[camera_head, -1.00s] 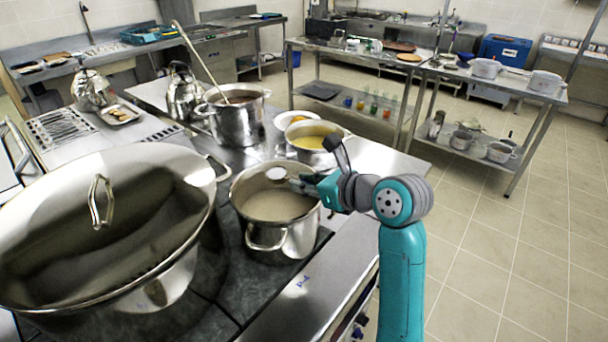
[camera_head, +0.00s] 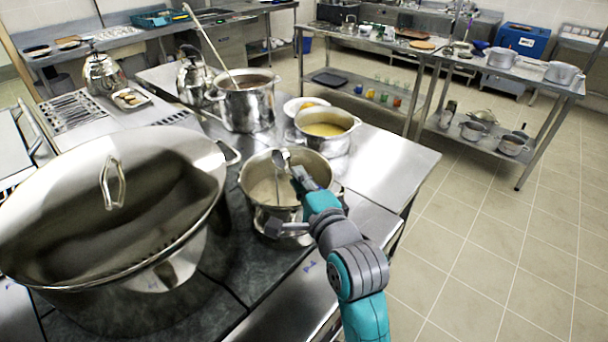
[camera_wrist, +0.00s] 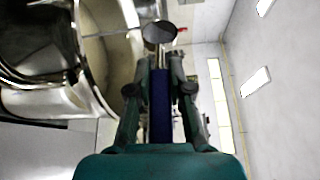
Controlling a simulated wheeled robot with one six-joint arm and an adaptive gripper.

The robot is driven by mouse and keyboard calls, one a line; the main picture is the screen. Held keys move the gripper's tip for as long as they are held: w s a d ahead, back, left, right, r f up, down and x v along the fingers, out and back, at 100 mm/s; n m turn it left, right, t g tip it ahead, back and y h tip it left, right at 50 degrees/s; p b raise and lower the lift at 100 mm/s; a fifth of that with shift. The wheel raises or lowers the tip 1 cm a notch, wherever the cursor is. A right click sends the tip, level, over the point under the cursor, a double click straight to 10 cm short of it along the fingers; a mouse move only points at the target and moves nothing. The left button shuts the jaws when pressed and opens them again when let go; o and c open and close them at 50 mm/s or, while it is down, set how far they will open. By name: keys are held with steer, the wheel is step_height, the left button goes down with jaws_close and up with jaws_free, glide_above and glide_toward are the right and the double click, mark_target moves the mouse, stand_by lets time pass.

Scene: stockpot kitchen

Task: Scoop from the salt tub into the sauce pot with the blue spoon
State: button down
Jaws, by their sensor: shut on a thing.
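My gripper (camera_head: 304,182) is shut on the blue spoon, with the blue handle (camera_wrist: 160,108) between its fingers in the wrist view. The spoon's round metal bowl (camera_wrist: 159,33) sticks out past the fingertips. In the head view the bowl (camera_head: 281,158) is above the far part of a steel pot (camera_head: 272,213) with pale, creamy contents. I cannot tell whether the bowl holds anything. A smaller pot with yellow contents (camera_head: 326,129) stands behind. I cannot make out a salt tub for certain.
A very large lidded stockpot (camera_head: 115,215) stands close on the left. A tall pot (camera_head: 246,108) with a long ladle stands at the back, near a white plate (camera_head: 305,105) and kettles. The steel counter (camera_head: 390,165) is bare at the right.

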mark_target(296, 209)
steer(key=n, duration=0.2)
steer(key=n+t+y, duration=0.1)
steer(key=f+n, duration=0.1)
steer(key=n, duration=0.1)
steer(key=shift+s+a+n+t, duration=0.3)
steer(key=shift+s+a, duration=0.05)
steer(key=shift+s, duration=0.05)
steer(key=shift+f+y, duration=0.1)
steer(key=shift+y, duration=0.2)
stand_by(1.1)
steer(key=shift+s+a+f+n+t+y, duration=0.15)
steer(key=shift+f+n+y, duration=0.2)
steer(key=shift+n, duration=0.7)
steer(key=shift+w+d+f+n+t+y, duration=0.1)
steer(key=shift+n+y, duration=0.35)
steer(key=shift+n, duration=0.55)
steer(key=shift+s+a+f+n+t+y, duration=0.15)
steer(key=shift+f+n+y, duration=0.2)
steer(key=shift+n, duration=0.7)
steer(key=shift+w+d+n, duration=0.1)
steer(key=shift+n, duration=0.2)
steer(key=shift+r+m, duration=0.1)
steer(key=shift+m, duration=0.3)
